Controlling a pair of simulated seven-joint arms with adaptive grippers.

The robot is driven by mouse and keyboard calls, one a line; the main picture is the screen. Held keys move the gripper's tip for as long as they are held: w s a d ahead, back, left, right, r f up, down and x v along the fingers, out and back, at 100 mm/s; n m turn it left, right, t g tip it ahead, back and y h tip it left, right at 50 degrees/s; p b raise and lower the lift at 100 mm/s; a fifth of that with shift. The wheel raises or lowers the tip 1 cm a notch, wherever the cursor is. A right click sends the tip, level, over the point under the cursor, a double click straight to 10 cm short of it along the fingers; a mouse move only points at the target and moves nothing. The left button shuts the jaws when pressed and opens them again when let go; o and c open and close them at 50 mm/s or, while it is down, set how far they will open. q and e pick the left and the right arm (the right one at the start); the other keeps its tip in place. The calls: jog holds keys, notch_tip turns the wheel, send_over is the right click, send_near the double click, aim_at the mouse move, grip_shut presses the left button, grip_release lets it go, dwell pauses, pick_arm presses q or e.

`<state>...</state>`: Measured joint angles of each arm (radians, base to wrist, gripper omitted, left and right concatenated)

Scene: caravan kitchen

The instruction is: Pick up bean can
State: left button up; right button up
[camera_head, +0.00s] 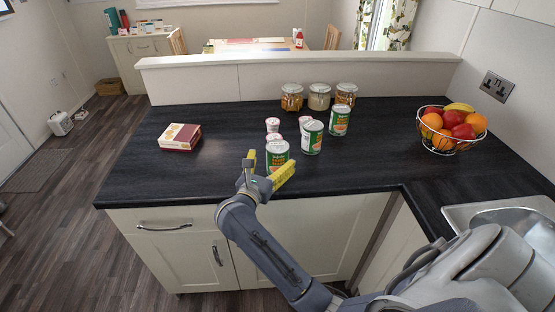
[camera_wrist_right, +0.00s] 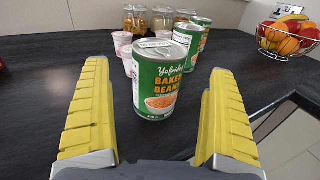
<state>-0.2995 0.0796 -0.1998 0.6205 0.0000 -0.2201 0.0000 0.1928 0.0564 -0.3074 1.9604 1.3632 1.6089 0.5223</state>
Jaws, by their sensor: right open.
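A green and white can labelled baked beans (camera_wrist_right: 163,82) stands upright on the dark counter, in the middle of the right wrist view. It is also in the head view (camera_head: 277,153), partly hidden behind my gripper. My right gripper (camera_head: 267,168) is open with yellow fingers, in front of the can. In the right wrist view the two fingers (camera_wrist_right: 160,110) are spread to either side of the can's line, with nothing between their tips. Two similar green cans (camera_head: 311,137) (camera_head: 340,120) stand behind it to the right. My left gripper is not in view.
Several small pink and white pots (camera_head: 273,125) stand close behind the near can. Three glass jars (camera_head: 319,97) stand at the back by the low wall. A red and cream box (camera_head: 180,137) lies on the left. A wire fruit bowl (camera_head: 451,129) is at right; a sink (camera_head: 510,212) is nearer.

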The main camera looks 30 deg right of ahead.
jog(key=shift+x, duration=2.65)
jog(key=shift+a, duration=0.1)
jog(key=c, duration=1.7)
